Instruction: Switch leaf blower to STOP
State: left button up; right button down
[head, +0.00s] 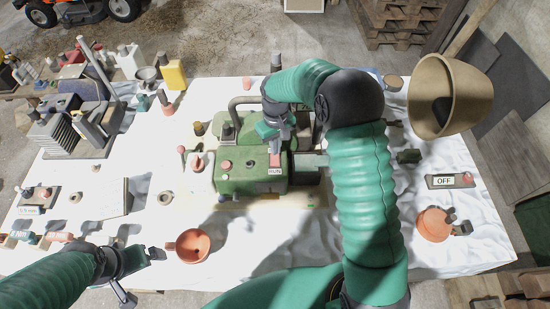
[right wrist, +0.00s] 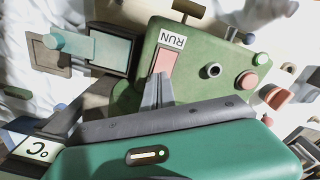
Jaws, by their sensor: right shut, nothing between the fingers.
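The green leaf blower (head: 235,183) sits in the middle of the white-covered table. Its red switch (head: 275,159) is on top, beside a white label (head: 275,171) reading RUN; both also show in the right wrist view, the switch (right wrist: 168,62) next to the label (right wrist: 172,40). My right gripper (head: 277,143) is shut and empty, pointing down at the switch; in the right wrist view its tips (right wrist: 158,84) overlap the switch's near end. I cannot tell whether they touch. My left gripper (head: 155,254) is low at the left, away from the blower; its jaw gap is unclear.
A terracotta pot (head: 193,245) stands near my left gripper. An OFF-labelled block (head: 450,181) and another pot (head: 434,224) are at the right. A grey finned machine (head: 65,130) and a yellow container (head: 175,75) are at the left. A tan bowl-shaped thing (head: 470,100) is at upper right.

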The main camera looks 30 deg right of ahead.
jog(key=shift+d+f, duration=0.15)
jog(key=shift+f, duration=0.05)
jog(key=shift+a+f, duration=0.2)
jog(key=shift+a, duration=0.35)
pick_arm(q)
jog(key=shift+a+f, duration=0.35)
jog(key=shift+f, duration=0.05)
jog(key=shift+d+b, duration=0.1)
jog(key=shift+b, duration=0.2)
pick_arm(e)
jog(key=shift+d+f, duration=0.1)
jog(key=shift+f, duration=0.05)
